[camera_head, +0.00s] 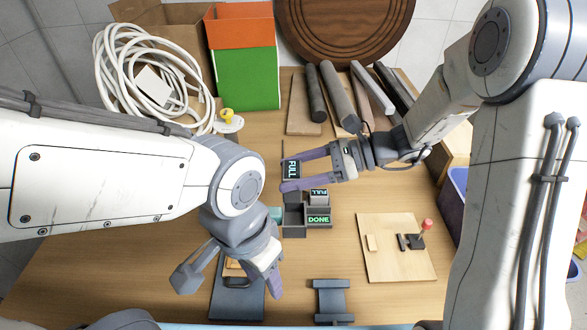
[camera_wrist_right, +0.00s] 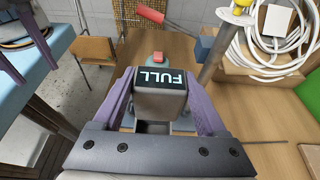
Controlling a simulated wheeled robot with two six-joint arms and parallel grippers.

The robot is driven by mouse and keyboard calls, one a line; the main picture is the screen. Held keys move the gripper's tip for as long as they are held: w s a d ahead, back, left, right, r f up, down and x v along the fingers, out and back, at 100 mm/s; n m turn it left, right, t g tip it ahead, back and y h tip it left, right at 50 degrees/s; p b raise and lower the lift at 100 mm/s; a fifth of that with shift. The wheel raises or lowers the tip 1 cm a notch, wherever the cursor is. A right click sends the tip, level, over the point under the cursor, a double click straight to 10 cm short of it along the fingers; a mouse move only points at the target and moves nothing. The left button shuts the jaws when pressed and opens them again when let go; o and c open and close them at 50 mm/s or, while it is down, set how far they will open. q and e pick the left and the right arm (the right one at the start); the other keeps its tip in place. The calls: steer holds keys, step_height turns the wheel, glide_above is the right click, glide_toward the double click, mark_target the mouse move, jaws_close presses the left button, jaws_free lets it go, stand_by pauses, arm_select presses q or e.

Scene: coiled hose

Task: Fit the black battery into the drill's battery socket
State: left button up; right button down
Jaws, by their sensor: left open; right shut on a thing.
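A black battery (camera_head: 291,168) marked FULL is held between the purple fingers of my right gripper (camera_head: 292,172), above the middle of the table. In the right wrist view the battery (camera_wrist_right: 158,80) sits between both fingers, its label facing up. My left gripper (camera_head: 230,280) is open at the lower left, over a dark mat (camera_head: 238,306). A small orange and dark thing on that mat is mostly hidden by the gripper; I cannot tell whether it is the drill. No battery socket is clearly visible.
A dark compartment tray (camera_head: 294,219) holds another block marked FULL (camera_head: 318,195) and has a DONE label. A wooden board (camera_head: 385,262) with a red-knobbed lever lies right, a dark stand (camera_head: 332,298) in front. Coiled hose (camera_head: 150,70), a green-orange box (camera_head: 246,75) and rods fill the back.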

mark_target(296, 195)
steer(key=shift+d, duration=0.1)
steer(key=shift+d+r, duration=0.1)
step_height(296, 195, down, 6)
steer(key=b, duration=0.4)
steer(key=shift+s, duration=0.1)
stand_by(0.7)
steer(key=shift+f, duration=0.55)
steer(key=shift+f, duration=0.25)
steer(key=shift+f, duration=0.35)
steer(key=shift+f, duration=0.25)
stand_by(0.3)
